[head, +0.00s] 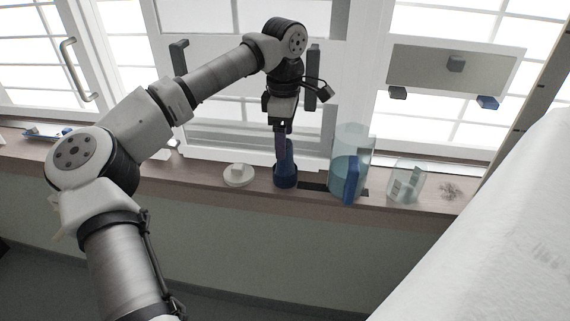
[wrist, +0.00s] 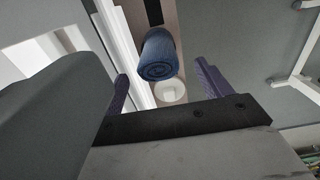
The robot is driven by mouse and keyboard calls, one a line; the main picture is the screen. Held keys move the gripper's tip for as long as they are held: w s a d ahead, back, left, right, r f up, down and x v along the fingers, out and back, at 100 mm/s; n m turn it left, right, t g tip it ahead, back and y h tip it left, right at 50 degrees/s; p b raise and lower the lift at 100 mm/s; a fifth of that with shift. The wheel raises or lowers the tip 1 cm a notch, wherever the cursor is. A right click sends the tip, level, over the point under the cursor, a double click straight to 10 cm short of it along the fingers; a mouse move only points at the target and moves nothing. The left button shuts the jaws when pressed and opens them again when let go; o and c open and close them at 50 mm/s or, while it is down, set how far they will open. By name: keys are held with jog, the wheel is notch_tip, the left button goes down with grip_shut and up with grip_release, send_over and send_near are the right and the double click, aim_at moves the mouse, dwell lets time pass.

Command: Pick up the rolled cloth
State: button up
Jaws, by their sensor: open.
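The rolled cloth (head: 286,179) is a dark blue roll standing on the window sill (head: 325,200) in the head view. In the wrist view its spiral end (wrist: 158,69) faces the camera, in the gap between the fingers. My gripper (head: 281,158) points down over the cloth, with its purple fingers at the roll's upper part. In the wrist view my gripper (wrist: 163,80) is open, with one finger on each side of the roll and visible space between. I cannot tell how far the fingertips reach down along it.
A small white round object (head: 238,176) is left of the cloth. A tall clear container (head: 351,150) with something blue at it stands to the right, then a smaller glass (head: 407,181) and a small brownish clump (head: 451,190). The window is behind; a white bed-like surface (head: 500,225) is at right.

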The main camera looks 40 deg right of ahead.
aim_at(285, 164)
notch_tip(285, 164, down, 5)
jog(key=shift+d+r+p, duration=0.1)
jog(key=shift+d+p, duration=0.05)
jog(key=shift+p, duration=0.2)
jog(key=c, duration=1.1)
jog(key=shift+r, duration=0.1)
